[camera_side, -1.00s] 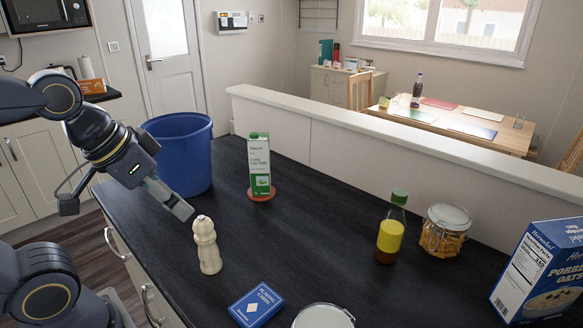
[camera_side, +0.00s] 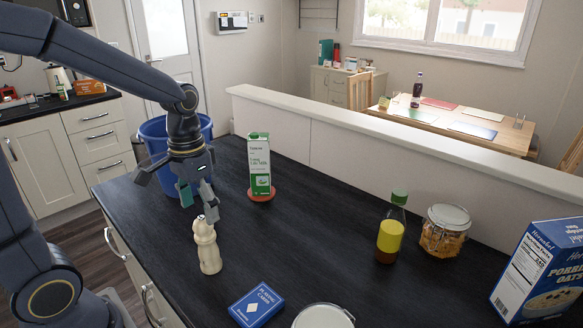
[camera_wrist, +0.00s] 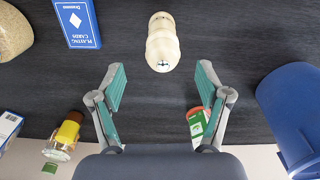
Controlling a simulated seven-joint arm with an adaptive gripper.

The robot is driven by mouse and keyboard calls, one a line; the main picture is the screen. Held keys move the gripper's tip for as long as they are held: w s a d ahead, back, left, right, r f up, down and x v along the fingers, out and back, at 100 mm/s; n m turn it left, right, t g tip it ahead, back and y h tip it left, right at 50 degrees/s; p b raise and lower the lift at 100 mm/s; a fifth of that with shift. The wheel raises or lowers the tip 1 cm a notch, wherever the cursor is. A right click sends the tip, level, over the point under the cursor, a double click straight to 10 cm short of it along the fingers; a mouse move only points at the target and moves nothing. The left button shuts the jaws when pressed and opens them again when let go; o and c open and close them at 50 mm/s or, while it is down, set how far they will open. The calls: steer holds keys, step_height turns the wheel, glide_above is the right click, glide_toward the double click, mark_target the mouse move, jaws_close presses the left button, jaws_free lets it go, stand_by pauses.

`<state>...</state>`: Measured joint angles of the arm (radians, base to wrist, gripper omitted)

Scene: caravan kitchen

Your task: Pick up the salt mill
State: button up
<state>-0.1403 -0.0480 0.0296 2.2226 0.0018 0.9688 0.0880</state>
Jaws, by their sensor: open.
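The cream salt mill (camera_side: 207,250) stands upright on the dark counter in the side view. In the wrist view the salt mill (camera_wrist: 162,45) shows at the top middle, beyond the fingertips. My gripper (camera_side: 198,198) hangs above and just behind the mill in the side view, with one finger overlapping the mill's top in the picture. In the wrist view my gripper (camera_wrist: 161,85) is open, with its teal-padded fingers wide apart and nothing between them. Whether a finger touches the mill cannot be told.
A blue bucket (camera_side: 156,140) and a green-white carton (camera_side: 259,160) on a red coaster stand behind my gripper. A blue playing-card box (camera_side: 256,304) lies in front of the mill. An oil bottle (camera_side: 391,230), a pasta jar (camera_side: 445,231) and an oats box (camera_side: 541,272) stand right. The counter's middle is clear.

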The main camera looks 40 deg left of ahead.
mark_target(205, 241)
steer(key=f, duration=1)
steer(key=shift+a, duration=0.2)
steer(key=shift+r, duration=0.1)
steer(key=shift+c, duration=0.4)
steer(key=c, duration=1.3)
